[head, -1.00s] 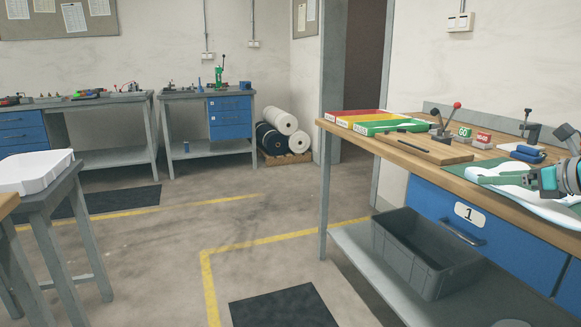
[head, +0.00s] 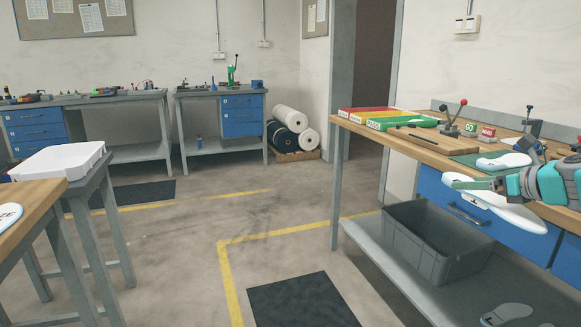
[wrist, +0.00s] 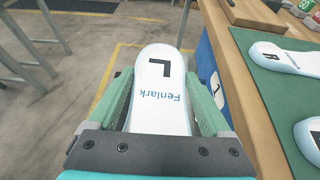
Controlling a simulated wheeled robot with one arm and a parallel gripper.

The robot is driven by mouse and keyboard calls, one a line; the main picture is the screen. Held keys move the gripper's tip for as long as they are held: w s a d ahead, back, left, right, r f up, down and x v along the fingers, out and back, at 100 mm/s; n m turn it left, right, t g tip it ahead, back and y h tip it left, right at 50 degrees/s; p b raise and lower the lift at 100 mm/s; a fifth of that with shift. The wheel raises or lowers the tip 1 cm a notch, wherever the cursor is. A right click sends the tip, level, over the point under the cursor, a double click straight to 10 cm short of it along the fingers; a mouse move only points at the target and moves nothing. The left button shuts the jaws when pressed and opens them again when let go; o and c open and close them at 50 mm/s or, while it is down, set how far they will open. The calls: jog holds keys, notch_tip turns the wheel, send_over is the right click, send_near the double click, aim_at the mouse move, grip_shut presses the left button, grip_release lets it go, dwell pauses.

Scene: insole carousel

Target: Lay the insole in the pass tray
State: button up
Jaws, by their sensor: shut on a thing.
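My gripper (head: 470,186) is shut on a white insole (head: 500,208), held out in front of the bench's front edge. In the wrist view the insole (wrist: 164,75) lies between both fingers, marked "L" and "Fenlark". The pass tray (head: 400,122) is the green tray labelled PASS at the far left end of the bench, beyond and left of my gripper. Its inside is barely visible from here.
Yellow and red trays (head: 372,113) stand beside the green one. A wooden board, levers and GO/NO-GO blocks (head: 470,129) stand nearer. Other insoles (wrist: 282,57) lie on a green mat. A grey bin (head: 435,243) sits below; open floor lies left.

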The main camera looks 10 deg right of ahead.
jog(key=w+a+f, duration=0.6)
jog(key=w+a, duration=0.2)
jog(key=w+a+f+m+h, duration=0.1)
jog(key=a+f+h, duration=0.1)
jog(key=a, duration=0.8)
jog(key=w+a+f+m+h, duration=0.2)
jog(key=a+f, duration=0.3)
jog(key=a, duration=0.5)
jog(key=w+a+f+m+h, duration=0.2)
jog(key=a+f, duration=0.2)
jog(key=a, duration=0.6)
jog(key=shift+a+f+g, duration=0.25)
jog(key=shift+a+g, duration=0.05)
jog(key=shift+a, duration=0.1)
